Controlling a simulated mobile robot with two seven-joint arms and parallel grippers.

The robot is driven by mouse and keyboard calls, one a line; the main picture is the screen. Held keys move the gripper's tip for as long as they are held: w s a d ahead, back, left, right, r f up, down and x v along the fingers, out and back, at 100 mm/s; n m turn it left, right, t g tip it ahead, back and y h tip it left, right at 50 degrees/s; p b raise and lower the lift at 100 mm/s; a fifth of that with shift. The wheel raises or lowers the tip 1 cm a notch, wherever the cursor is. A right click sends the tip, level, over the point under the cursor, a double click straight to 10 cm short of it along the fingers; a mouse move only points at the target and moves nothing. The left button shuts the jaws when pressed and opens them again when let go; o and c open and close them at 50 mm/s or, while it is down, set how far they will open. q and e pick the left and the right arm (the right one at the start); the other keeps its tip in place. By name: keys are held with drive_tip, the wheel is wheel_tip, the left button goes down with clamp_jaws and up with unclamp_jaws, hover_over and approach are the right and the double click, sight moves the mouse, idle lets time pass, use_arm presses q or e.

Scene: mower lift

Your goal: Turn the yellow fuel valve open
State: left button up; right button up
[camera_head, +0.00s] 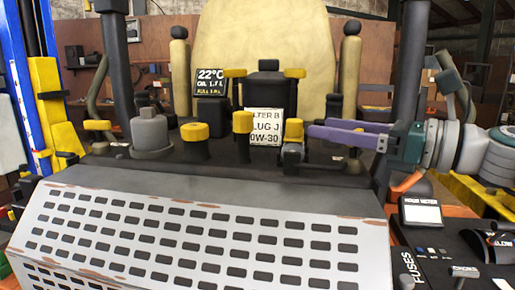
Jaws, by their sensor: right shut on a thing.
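A small valve with a yellow handle (293,130) stands on a grey body at the right of the dark deck behind the mower's grille. I take it to be the yellow fuel valve. My right gripper (308,132) comes in from the right with its purple fingers lying nearly level. Its fingertips are at the right side of the yellow handle and it is shut on it. The fingertips' exact contact is too small to see. How far the valve is turned cannot be told. My left gripper is not in view.
Other yellow-topped parts stand close by: a post (243,122), a wide cap (195,132) and a small lever (97,125). A white label card (262,135) stands behind. The slotted grille (190,235) fills the front. A dark fuse panel (440,260) is at right.

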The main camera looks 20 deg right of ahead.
drive_tip(key=n+g+y+b, duration=0.2)
drive_tip(key=y+b, duration=0.1)
drive_tip(key=n+g+y+b, duration=0.1)
drive_tip(key=g+b, duration=0.1)
drive_tip(key=shift+s+a+f+n, duration=0.25)
drive_tip(key=shift+s+a+n, duration=0.05)
drive_tip(key=shift+a+n, duration=0.1)
drive_tip(key=shift+s+a+r+n+g+y+b, duration=0.1)
drive_tip(key=shift+s+r+n+g+y+b, duration=0.1)
drive_tip(key=shift+n+g+y+b, duration=0.8)
drive_tip(key=shift+m, duration=0.3)
drive_tip(key=o, duration=1.3)
